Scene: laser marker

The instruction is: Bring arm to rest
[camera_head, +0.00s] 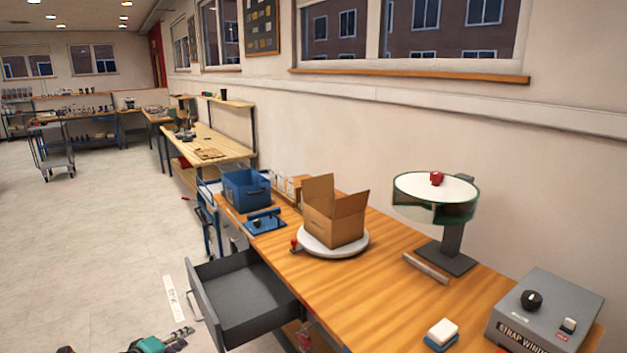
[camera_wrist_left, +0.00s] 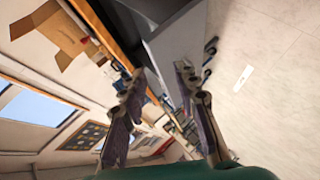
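My left gripper (camera_head: 182,338) is low at the bottom edge of the head view, left of the open drawer. It is beside the workbench, not over its top. In the left wrist view its two fingers (camera_wrist_left: 160,76) stand apart with nothing between them, so it is open and empty. The wrist view is turned sideways and shows the grey drawer (camera_wrist_left: 172,42) past the fingertips. My right gripper is in neither view.
The grey drawer (camera_head: 244,291) stands pulled out from the wooden bench (camera_head: 372,293). The bench holds an open carton (camera_head: 334,222) on a white turntable (camera_head: 318,251), a blue bin (camera_head: 246,191), a round stand (camera_head: 455,235) and a grey control box (camera_head: 550,316).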

